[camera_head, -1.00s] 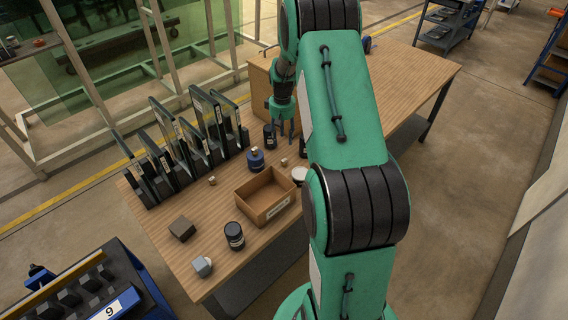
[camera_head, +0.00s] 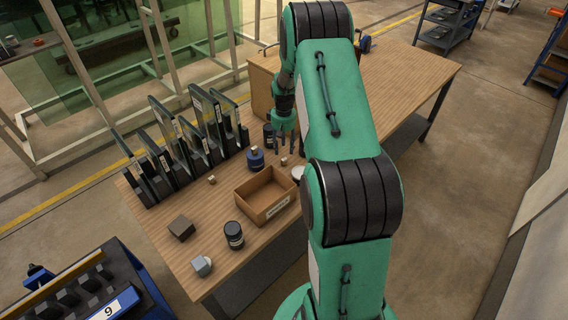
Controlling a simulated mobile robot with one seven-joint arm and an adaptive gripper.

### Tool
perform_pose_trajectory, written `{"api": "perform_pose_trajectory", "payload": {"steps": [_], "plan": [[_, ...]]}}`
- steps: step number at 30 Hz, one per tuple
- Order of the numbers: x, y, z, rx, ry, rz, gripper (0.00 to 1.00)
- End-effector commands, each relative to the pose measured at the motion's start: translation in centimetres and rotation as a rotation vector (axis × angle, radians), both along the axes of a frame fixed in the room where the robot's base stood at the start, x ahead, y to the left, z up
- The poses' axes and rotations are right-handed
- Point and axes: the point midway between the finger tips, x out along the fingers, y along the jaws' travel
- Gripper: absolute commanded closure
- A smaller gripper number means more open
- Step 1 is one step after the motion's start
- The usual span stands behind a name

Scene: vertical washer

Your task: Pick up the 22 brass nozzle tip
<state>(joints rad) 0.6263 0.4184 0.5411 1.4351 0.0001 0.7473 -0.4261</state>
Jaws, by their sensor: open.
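My gripper (camera_head: 285,145) points down over the wooden workbench (camera_head: 190,260), open, with its fingers apart and nothing seen between them. Just below the fingertips, a small tan piece (camera_head: 284,161) stands on the bench. A similar small tan piece (camera_head: 212,180) stands further left, near the upright racks. Either could be the brass nozzle tip; no 22 marking can be read. The gap between fingertips and the nearer piece is hard to judge.
A blue-black container (camera_head: 256,160) and a dark bottle (camera_head: 268,135) stand close left of my gripper. An open cardboard box (camera_head: 250,207) is in front. A white round item (camera_head: 298,173) is partly hidden by my arm. Black racks (camera_head: 205,125) line the back left.

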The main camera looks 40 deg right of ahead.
Motion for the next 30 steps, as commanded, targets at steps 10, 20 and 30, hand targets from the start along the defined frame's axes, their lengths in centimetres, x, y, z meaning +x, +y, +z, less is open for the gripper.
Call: {"api": "perform_pose_trajectory", "payload": {"steps": [10, 20, 30], "plan": [[0.0, 0.0, -3.0, 0.000, -0.001, 0.000, 0.55], [0.0, 0.0, -3.1, 0.000, 0.000, 0.000, 0.55], [-0.2, 0.0, -6.1, 0.000, 0.001, 0.000, 0.55]]}}
